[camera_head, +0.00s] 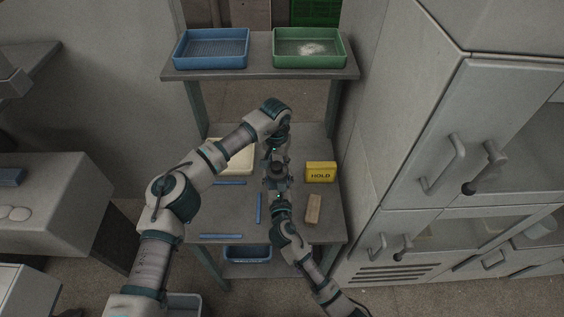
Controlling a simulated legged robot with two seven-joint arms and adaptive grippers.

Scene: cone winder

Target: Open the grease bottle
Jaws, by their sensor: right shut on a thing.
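A small dark round-topped thing (277,168), which looks like the grease bottle, is above the middle of the workbench (240,222), between my two grippers. Most of it is hidden, and I cannot make out its cap. My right gripper (278,184) comes from the lower right and is shut on it from the near side. My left gripper (278,156) points down from the far side, close above the bottle. Its fingers are too small and dark to tell open from shut, or whether they touch the bottle.
A yellow HOLD box (320,172) and a tan block (313,209) lie right of the grippers. A cream tray (240,158) and blue strips (221,237) lie left. A shelf above holds blue (211,62) and green (308,62) trays. Grey cabinets (400,190) stand close right.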

